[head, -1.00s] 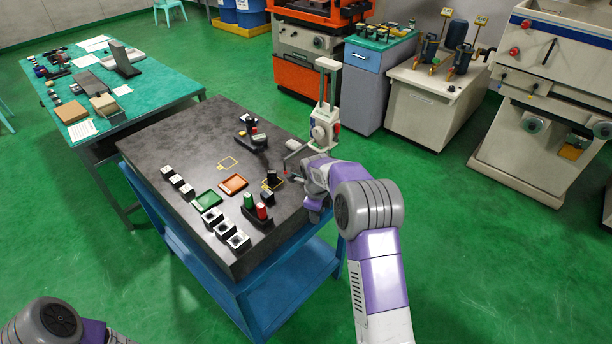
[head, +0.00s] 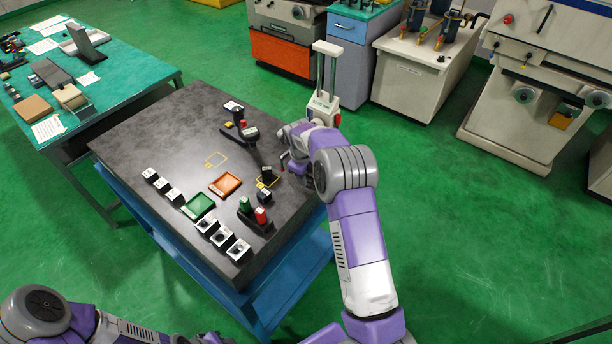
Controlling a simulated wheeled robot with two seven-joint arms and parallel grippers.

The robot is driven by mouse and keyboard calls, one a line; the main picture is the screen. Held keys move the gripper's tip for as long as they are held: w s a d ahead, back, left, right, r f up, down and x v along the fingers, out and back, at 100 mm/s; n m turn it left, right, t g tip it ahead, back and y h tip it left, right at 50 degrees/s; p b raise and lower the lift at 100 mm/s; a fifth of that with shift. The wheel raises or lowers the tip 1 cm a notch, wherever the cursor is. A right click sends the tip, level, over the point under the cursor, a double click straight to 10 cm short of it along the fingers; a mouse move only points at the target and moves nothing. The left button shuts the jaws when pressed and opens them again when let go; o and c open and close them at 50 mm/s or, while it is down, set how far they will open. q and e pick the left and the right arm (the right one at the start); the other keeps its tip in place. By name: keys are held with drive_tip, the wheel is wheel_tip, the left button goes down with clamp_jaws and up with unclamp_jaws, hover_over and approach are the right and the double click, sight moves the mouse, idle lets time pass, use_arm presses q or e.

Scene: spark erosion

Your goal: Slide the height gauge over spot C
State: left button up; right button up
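My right gripper (head: 297,160) is low over the plate's right edge, in front of the gauge. Its fingers are partly hidden, so I cannot tell whether they grip the gauge. Yellow outlined spots show on the plate, one at the middle (head: 216,160) and one near my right gripper (head: 268,181). I cannot read their letters. My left gripper is out of view.
On the stone plate (head: 150,130) are a green tray (head: 198,207), an orange tray (head: 225,185), several pale blocks, a dark block (head: 264,197), a stand with green and red cylinders (head: 261,216) and dark tools (head: 239,118). The plate's left part is clear.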

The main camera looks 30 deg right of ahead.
drive_tip(key=shift+f, duration=0.45)
drive_tip(key=shift+c, duration=0.5)
clamp_jaws()
drive_tip(key=shift+d, duration=0.1)
